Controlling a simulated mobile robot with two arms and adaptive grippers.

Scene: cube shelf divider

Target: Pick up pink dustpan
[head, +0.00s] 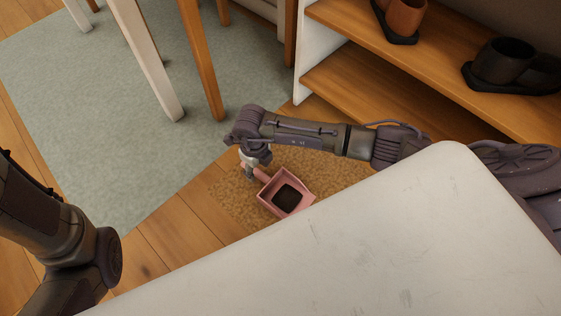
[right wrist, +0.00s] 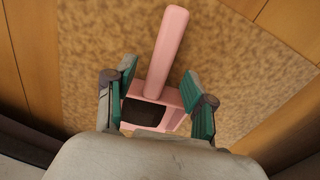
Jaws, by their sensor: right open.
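The pink dustpan (head: 269,196) lies on a brown mat on the floor, just past the edge of a white surface in the head view. Its tray has a dark inside, and its handle points up and left. My right gripper (head: 250,174) is above the handle end. The fingers are apart, one on each side of the dustpan. My left arm shows at the left of the head view, but its gripper is out of view.
The brown mat (head: 233,200) lies on a wooden floor beside a grey-green rug (head: 120,130). A white surface (head: 400,240) fills the lower right. Chair or table legs (head: 203,60) stand on the rug.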

